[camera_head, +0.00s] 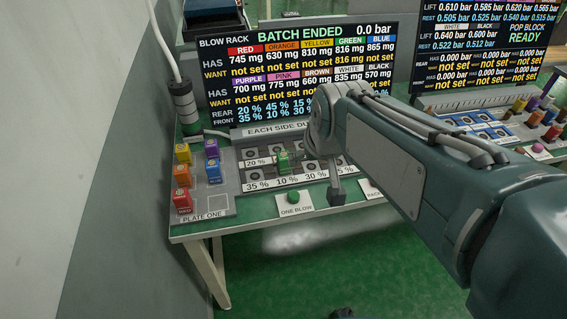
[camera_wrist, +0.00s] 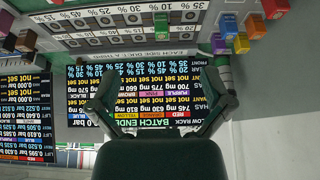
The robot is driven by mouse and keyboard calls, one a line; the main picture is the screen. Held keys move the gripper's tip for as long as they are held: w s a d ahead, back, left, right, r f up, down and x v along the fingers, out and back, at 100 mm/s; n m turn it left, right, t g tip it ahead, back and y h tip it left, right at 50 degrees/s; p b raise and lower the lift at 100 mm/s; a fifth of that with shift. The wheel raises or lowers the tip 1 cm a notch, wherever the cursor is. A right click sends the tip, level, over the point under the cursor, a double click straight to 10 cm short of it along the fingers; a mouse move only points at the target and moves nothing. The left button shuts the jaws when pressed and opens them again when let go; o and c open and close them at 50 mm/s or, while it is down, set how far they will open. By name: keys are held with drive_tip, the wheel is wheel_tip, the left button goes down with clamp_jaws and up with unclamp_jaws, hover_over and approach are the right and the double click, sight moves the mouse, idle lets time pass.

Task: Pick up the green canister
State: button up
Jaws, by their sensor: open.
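The green canister (camera_head: 283,161) stands on the grey rack panel with the printed percentages, near its middle in the head view. A small green object that looks like it (camera_wrist: 160,24) shows at the top of the upside-down wrist view. My gripper (camera_wrist: 160,108) is open and empty, its two dark fingers spread wide. In the wrist view the canister lies beyond the fingertips, clear of them. In the head view my forearm covers the right part of the rack and I cannot make out the fingers clearly.
Plate one (camera_head: 222,204) at the left holds several coloured blocks, among them a red one (camera_head: 183,201). A display screen (camera_head: 300,70) stands behind the rack. A round green button (camera_head: 293,197) sits at the table's front edge. A second screen (camera_head: 485,45) stands at the right.

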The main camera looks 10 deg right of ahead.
drive_tip(key=w+f, duration=0.5)
drive_tip(key=w, duration=0.7)
approach(284, 155)
drive_tip(key=w, duration=0.2)
drive_tip(key=shift+g, duration=0.4)
drive_tip(key=x, duration=0.6)
drive_tip(key=shift+s+d+f, duration=0.1)
drive_tip(key=shift+s+f, duration=0.1)
drive_tip(key=shift+f, duration=0.2)
drive_tip(key=x, duration=0.5)
drive_tip(key=shift+s+f, duration=0.15)
drive_tip(key=shift+s, duration=0.05)
drive_tip(key=c, duration=1.4)
